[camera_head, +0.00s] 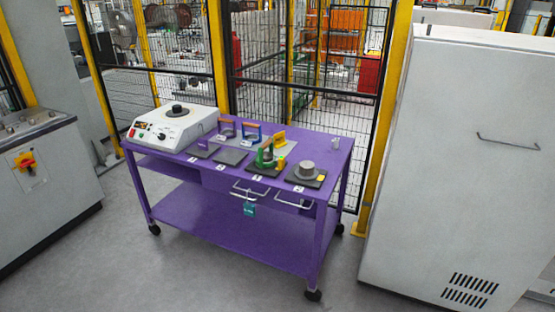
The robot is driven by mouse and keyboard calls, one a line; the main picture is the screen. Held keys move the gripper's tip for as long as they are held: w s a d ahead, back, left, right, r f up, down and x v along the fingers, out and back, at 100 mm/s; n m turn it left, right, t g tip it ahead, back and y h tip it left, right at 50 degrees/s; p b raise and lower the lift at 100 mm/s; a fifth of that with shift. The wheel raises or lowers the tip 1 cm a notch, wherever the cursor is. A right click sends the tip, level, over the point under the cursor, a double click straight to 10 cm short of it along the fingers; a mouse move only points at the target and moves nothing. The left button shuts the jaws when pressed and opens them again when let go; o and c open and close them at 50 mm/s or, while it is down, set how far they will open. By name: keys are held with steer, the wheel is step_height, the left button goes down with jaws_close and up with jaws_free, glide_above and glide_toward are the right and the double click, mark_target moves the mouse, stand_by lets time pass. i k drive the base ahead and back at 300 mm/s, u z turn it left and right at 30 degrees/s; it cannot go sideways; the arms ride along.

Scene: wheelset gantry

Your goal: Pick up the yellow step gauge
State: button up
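The yellow step gauge (279,139) stands on the purple trolley's top, towards the back and right of the middle. It looks upright, on or beside a light grey plate (287,149), but its base is partly hidden. Similar gauges stand to its left: a blue one (251,131) and a purple one (227,128). A green piece with some yellow-orange (265,156) stands in front of it on a dark pad and hides its lower part somewhat. My gripper is not in view.
The purple trolley (235,227) also carries a white instrument box (172,128) at left, dark pads, a grey round part (307,170) and a small cylinder (335,143) at right. A large grey cabinet (455,170) stands at right, mesh fencing behind. Floor in front is clear.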

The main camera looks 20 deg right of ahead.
mark_target(281, 161)
steer(key=u, duration=0.15)
steer(key=i, duration=0.9)
steer(key=u, duration=0.35)
